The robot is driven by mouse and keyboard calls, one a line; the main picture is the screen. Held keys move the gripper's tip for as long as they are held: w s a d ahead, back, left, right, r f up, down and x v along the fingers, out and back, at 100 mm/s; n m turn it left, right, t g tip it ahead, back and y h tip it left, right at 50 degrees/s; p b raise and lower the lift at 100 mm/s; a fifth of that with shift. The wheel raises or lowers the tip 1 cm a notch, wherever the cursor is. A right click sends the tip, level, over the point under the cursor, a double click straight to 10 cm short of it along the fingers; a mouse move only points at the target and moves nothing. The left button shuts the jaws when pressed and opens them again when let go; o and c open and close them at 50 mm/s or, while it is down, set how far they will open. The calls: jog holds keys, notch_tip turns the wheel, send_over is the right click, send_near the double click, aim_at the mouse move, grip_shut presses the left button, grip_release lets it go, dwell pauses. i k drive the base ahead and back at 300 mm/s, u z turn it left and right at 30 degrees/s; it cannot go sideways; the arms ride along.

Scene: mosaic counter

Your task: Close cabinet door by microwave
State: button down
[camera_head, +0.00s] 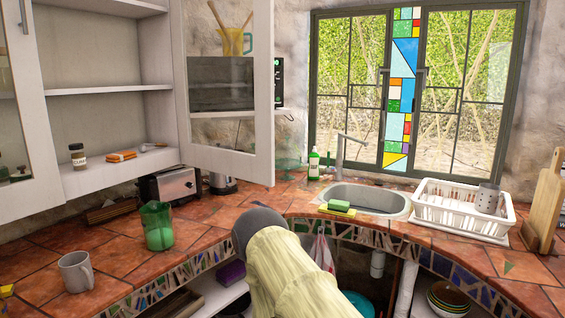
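My arm rises from the bottom centre in front of the counter, apart from both doors in the picture. My gripper is not visible.
The tiled counter (110,245) holds a grey mug (76,271), a green glass pitcher (157,226), a toaster (174,186) and a kettle (222,182). A sink (365,198) and white dish rack (462,212) are at the right. A spice jar (77,156) stands on the lowest shelf.

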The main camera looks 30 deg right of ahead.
aim_at(259, 168)
jog(key=k, duration=0.6)
jog(key=z, duration=0.7)
jog(key=i, duration=1.15)
jog(key=u, duration=0.5)
